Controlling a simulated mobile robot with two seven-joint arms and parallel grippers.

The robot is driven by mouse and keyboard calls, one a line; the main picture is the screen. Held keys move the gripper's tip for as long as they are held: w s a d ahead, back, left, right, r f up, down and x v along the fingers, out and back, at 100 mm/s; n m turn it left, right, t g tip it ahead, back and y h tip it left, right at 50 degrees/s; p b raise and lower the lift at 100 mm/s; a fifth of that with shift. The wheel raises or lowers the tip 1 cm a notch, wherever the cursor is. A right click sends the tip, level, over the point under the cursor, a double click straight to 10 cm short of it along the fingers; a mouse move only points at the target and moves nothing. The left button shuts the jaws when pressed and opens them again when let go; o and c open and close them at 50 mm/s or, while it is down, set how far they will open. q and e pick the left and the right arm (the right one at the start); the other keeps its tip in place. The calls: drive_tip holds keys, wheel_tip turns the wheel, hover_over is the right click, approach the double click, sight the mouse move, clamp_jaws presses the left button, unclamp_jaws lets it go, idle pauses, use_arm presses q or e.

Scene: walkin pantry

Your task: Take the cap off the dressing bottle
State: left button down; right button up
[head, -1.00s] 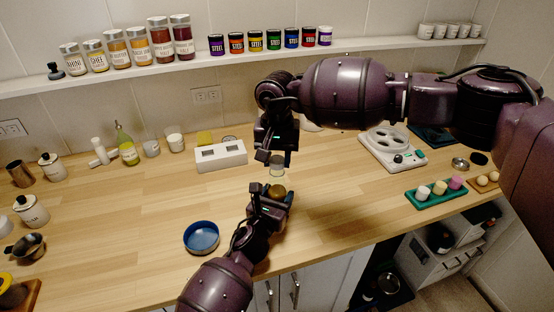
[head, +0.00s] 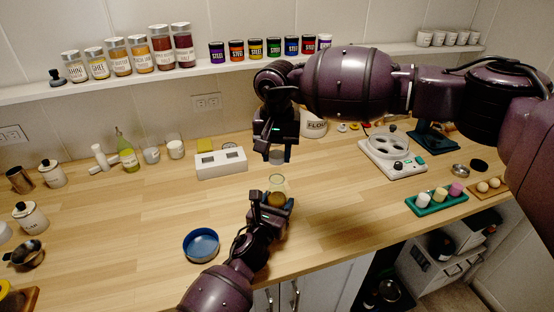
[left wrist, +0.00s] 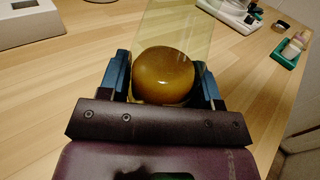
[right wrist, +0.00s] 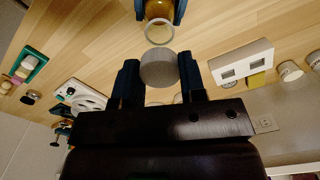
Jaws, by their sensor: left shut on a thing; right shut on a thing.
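The dressing bottle (head: 278,184) is clear glass with brown dressing in its lower part; its open rim shows in the right wrist view (right wrist: 158,32). My left gripper (head: 277,203) is shut around its lower body, and the brown dressing (left wrist: 164,77) shows between the fingers in the left wrist view. My right gripper (head: 279,152) is above the bottle, shut on the grey round cap (right wrist: 159,67). The cap also shows in the head view (head: 277,157), apart from the bottle with a gap between them.
A blue bowl (head: 201,245) stands left of my left gripper. A white block with two square openings (head: 222,163) is behind, and a white appliance with round wells (head: 392,154) is at the right. The counter's front middle is mostly clear.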

use_arm(q)
drive_tip(key=shift+c, duration=1.1)
unclamp_jaws()
